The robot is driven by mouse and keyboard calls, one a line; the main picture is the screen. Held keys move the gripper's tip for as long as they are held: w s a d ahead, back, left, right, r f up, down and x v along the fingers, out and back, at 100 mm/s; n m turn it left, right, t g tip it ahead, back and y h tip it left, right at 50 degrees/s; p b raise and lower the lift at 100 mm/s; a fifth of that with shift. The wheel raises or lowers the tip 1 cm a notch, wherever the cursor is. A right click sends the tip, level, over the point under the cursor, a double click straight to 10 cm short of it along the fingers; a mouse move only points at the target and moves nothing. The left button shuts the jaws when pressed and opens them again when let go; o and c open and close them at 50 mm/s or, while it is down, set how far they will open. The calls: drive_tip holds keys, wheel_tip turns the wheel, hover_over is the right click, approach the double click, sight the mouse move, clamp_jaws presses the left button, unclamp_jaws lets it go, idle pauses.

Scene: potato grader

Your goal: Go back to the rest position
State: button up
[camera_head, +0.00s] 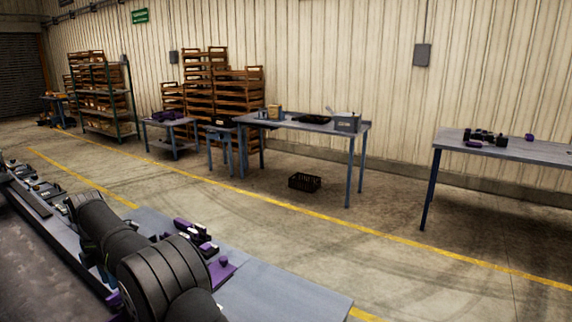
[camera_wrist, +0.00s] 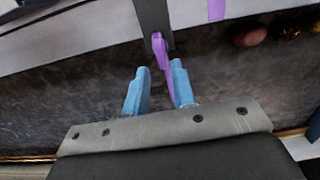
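My gripper (camera_wrist: 158,88) shows in the wrist view, with its two blue fingers apart. A purple bar-shaped piece (camera_wrist: 159,48) shows beyond the fingertips and runs down close beside the right finger. I cannot tell whether it touches that finger, but it does not fill the gap. The fingers are over a dark, worn surface (camera_wrist: 70,85). In the head view my dark arm crosses the lower left, and the gripper itself is hidden.
A reddish round item, perhaps a potato (camera_wrist: 250,36), lies at the upper right of the wrist view. A pale rail (camera_wrist: 75,28) borders the dark surface. In the head view, a bench (camera_head: 285,292) carries purple parts. Further tables (camera_head: 510,148) and a black crate (camera_head: 304,182) stand beyond open floor.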

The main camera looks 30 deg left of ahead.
sight(114, 294)
wheel_tip(114, 294, down, 5)
drive_tip(key=shift+f, duration=0.1)
drive_tip(key=shift+m, duration=0.8)
drive_tip(key=m, duration=0.5)
drive_tip(key=shift+m, duration=0.3)
drive_tip(key=o, duration=1.4)
drive_tip(key=shift+r, duration=0.2)
drive_tip(key=shift+o, duration=1.4)
drive_tip(key=w+d+r+m+t+y, duration=0.1)
drive_tip(key=w+r+m, duration=0.5)
drive_tip(key=w, duration=0.8)
wheel_tip(114, 294, up, 3)
drive_tip(key=shift+d+r+t+y, duration=0.1)
drive_tip(key=shift+d+t+y, duration=0.3)
drive_tip(key=shift+d, duration=0.55)
drive_tip(key=w+d+r+m+t, duration=0.1)
drive_tip(key=w+d+r+m, duration=0.15)
drive_tip(key=w, duration=0.25)
drive_tip(key=w+d+r+m+t, duration=0.1)
drive_tip(key=w+d+r+m, duration=0.1)
drive_tip(key=w+r, duration=0.25)
drive_tip(key=x, duration=1)
drive_tip(key=shift+w+a+r, duration=0.15)
drive_tip(key=shift+w+a, duration=0.1)
